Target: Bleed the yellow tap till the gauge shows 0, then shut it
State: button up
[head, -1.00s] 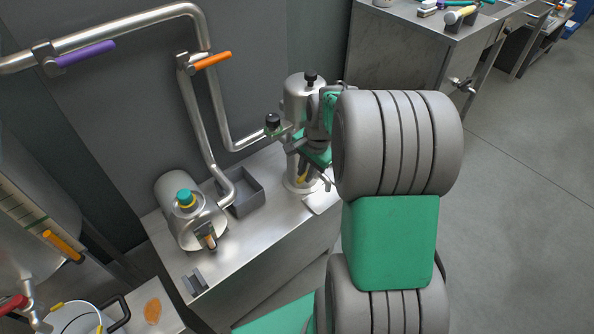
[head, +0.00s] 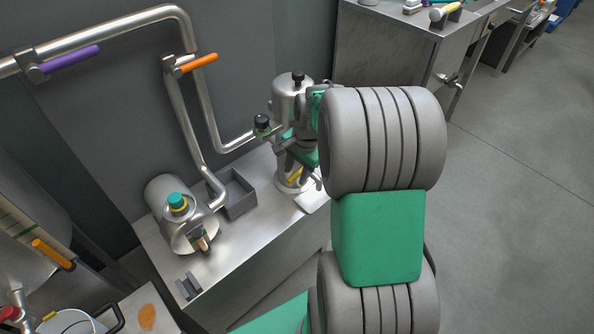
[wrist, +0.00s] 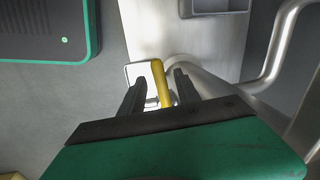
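The yellow tap (head: 294,174) is at the foot of the steel filter housing (head: 290,98) on the bench, partly hidden by my gripper in the head view. In the wrist view its yellow lever (wrist: 161,78) stands between my two dark fingers, nearer the right one, with visible space beside it. My gripper (wrist: 159,77) is open around the lever; it also shows in the head view (head: 300,168). No gauge reading can be made out. A black-capped fitting (head: 262,123) on the housing's left side is too small to identify.
A steel pump (head: 180,212) with a teal and yellow cap and a grey open bin (head: 234,194) stand left of the housing. Pipes with an orange handle (head: 198,65) and a purple handle (head: 70,62) run along the wall. The floor at right is clear.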

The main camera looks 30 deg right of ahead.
notch_tip(320, 180, up, 8)
jog(key=s+p, duration=0.1)
jog(key=shift+s+d+f+p, duration=0.2)
jog(key=shift+d+p, duration=0.1)
jog(key=shift+p, duration=0.05)
jog(key=shift+c, duration=0.2)
